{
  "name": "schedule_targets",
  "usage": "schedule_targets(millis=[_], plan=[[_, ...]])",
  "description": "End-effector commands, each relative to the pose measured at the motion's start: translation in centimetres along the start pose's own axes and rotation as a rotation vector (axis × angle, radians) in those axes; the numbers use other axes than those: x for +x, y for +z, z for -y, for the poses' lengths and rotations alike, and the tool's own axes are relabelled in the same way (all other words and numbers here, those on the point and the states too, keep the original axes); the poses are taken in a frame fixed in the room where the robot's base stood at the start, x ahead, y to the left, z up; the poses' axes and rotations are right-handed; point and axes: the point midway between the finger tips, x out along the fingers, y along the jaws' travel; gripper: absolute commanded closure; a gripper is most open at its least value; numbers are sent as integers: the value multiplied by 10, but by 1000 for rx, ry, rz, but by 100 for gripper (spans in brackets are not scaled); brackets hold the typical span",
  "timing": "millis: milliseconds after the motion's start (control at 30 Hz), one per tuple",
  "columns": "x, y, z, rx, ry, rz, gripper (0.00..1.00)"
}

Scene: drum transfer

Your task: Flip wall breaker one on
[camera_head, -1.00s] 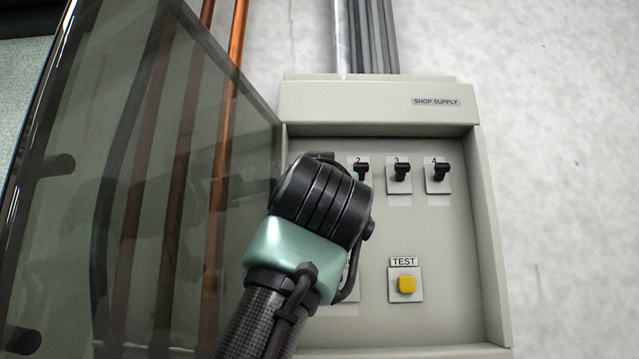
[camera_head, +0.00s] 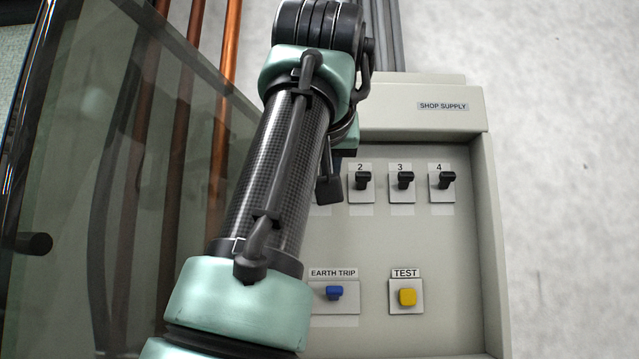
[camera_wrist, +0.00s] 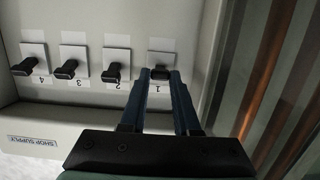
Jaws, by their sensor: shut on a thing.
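Breaker one (camera_wrist: 158,71) is a black toggle on a pale plate marked 1, at the end of a row of breakers. It shows in the wrist view, which is upside down. My gripper (camera_wrist: 160,78) has its two dark blue fingers on either side of this toggle, shut on it. In the head view my arm covers breaker one, and the fingertips cannot be made out. Whether the toggle stands on or off is hard to tell.
Breakers two (camera_head: 362,180), three (camera_head: 403,180) and four (camera_head: 446,180) sit beside it. Below are a blue EARTH TRIP button (camera_head: 335,293) and a yellow TEST button (camera_head: 407,297). A tinted door (camera_head: 110,200) stands open at the left, close to my arm.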

Motion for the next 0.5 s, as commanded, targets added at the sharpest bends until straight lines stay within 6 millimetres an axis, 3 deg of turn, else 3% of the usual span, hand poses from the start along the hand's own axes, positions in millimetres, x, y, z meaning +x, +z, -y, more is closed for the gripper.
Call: schedule_targets(millis=[500], plan=[[0, -6, 0, 1, 0, 94, 100]])
